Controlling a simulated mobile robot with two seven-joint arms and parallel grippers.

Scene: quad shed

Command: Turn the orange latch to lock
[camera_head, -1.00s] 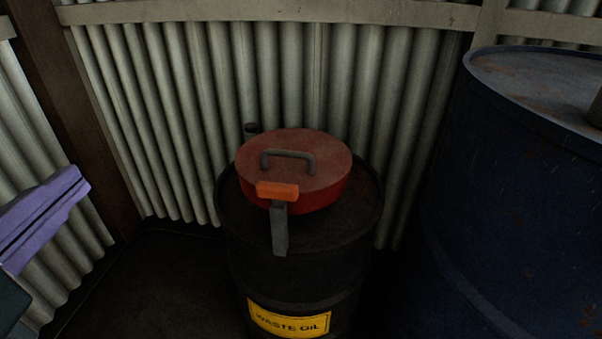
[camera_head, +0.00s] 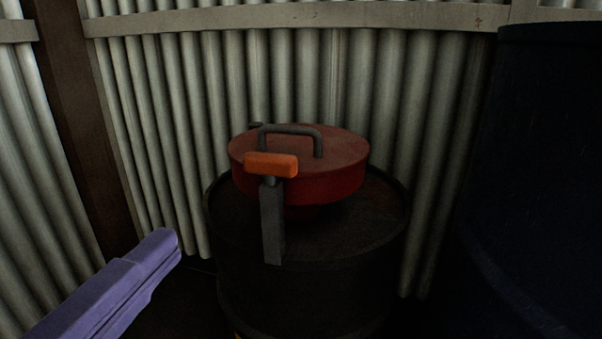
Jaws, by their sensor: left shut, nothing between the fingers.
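The orange latch (camera_head: 271,165) is a short block on a dark upright bracket (camera_head: 272,222) at the front left of the red lid (camera_head: 322,187). It lies roughly level, running left to right. The round red lid has a dark grey handle on top and sits on the black drum (camera_head: 340,245). My left gripper (camera_head: 168,243), purple, comes in from the lower left. Its fingers are shut and empty, pointing up and right. It is to the left of the drum and lower in the picture than the latch, apart from both. My right gripper is not in view.
A large dark blue drum (camera_head: 535,190) fills the right side. Corrugated metal wall (camera_head: 400,110) stands close behind the black drum, with a brown post (camera_head: 75,130) at the left.

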